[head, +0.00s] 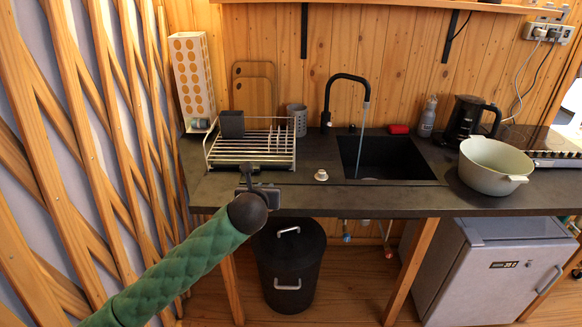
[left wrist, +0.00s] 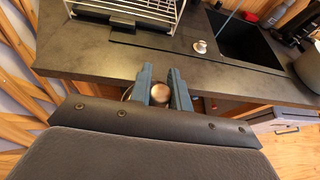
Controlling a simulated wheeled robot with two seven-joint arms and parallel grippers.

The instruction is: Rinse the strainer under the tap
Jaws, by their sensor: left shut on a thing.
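The black tap (head: 345,80) arches over the dark sink (head: 385,160), and a thin stream of water (head: 363,130) runs from it. My left gripper (head: 248,180) is at the counter's front edge, left of the sink, below the dish rack. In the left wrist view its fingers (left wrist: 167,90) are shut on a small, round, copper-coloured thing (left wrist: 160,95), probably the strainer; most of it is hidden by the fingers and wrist. A small pale round piece with a knob (head: 321,175) sits on the counter left of the sink. My right gripper is out of view.
A dish rack (head: 250,150) with a dark cup (head: 231,124) stands left. A large pale pot (head: 492,165) and black kettle (head: 468,118) stand right of the sink. A black bin (head: 290,265) stands below the counter (head: 225,190). A lattice wall (head: 60,150) closes the left side.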

